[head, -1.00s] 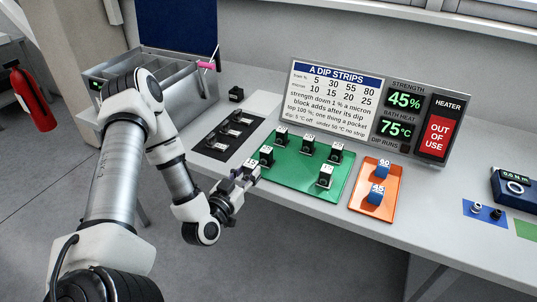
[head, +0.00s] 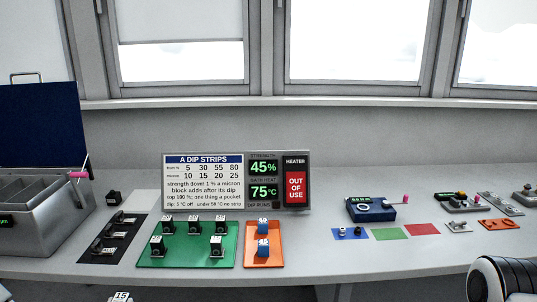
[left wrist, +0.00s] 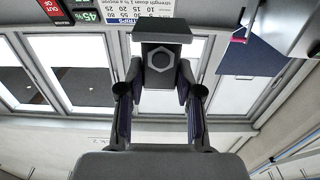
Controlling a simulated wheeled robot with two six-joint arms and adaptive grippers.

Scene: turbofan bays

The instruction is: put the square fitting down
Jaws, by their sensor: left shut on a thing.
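In the left wrist view my left gripper (left wrist: 161,72) is shut on a dark grey block-shaped fitting (left wrist: 166,32) with a hexagonal feature on its face. The fitting is in the air, with windows behind it and no surface touching it. In the head view a small white top labelled 15 (head: 121,296) shows at the bottom edge, probably the held fitting; the left fingers are not visible there. My right gripper is not in view; a white and black link, probably of my right arm, shows at the lower right.
The green tray (head: 187,256) holds several dark, white-topped fittings. A black mat (head: 84,258) with dark pieces lies to its left, and an orange tray (head: 265,261) with two blue blocks to its right. A sign panel (head: 205,182) stands behind. Bare bench (head: 330,262) lies right of the orange tray.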

